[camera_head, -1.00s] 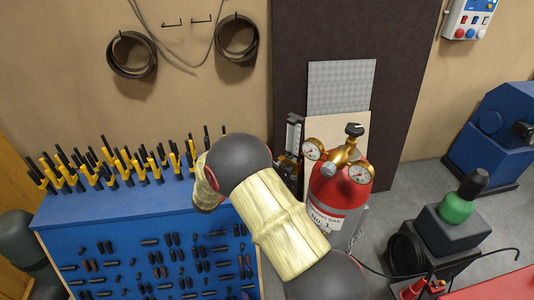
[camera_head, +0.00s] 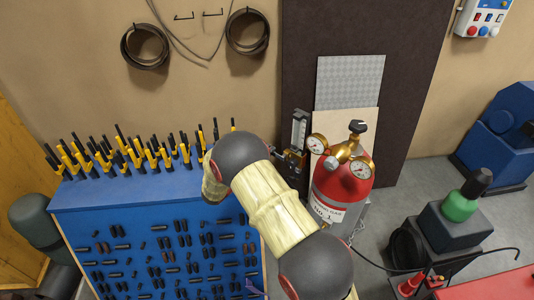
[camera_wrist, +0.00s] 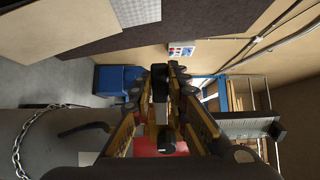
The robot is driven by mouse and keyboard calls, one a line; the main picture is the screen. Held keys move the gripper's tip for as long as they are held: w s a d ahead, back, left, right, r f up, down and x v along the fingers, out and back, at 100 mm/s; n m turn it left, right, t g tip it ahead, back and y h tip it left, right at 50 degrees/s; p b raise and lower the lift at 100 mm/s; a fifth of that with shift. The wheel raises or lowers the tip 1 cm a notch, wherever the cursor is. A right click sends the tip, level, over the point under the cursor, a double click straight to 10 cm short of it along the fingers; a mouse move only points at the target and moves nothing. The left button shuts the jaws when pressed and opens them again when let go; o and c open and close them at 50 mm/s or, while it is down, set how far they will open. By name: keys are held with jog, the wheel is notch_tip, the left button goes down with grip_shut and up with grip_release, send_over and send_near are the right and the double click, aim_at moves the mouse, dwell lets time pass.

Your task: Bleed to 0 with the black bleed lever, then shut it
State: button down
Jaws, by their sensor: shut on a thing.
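My gripper (camera_wrist: 167,78) shows in the wrist view with its yellow-and-black fingers closed around a small dark piece (camera_wrist: 160,88), which looks like the black bleed lever; the fingers hide most of it. A red gas cylinder (camera_head: 326,190) stands right of my arm with a brass regulator (camera_head: 343,152) and a black knob (camera_head: 357,127) on top. Its left gauge (camera_head: 317,143) and right gauge (camera_head: 359,169) are white-faced; their needles are too small to read.
A blue rack (camera_head: 130,195) with several yellow-and-black clamps fills the left. A dark cart with a green bottle (camera_head: 459,207) stands right, near a red table (camera_head: 490,285) and blue machine (camera_head: 500,130). A chain (camera_wrist: 22,143) hangs by a grey cylinder in the wrist view.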

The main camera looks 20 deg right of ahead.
jog(key=shift+f, duration=0.1)
jog(key=c, duration=1.8)
grip_release()
jog(key=shift+o, duration=0.4)
jog(key=v, duration=1.2)
jog(key=shift+a, duration=0.1)
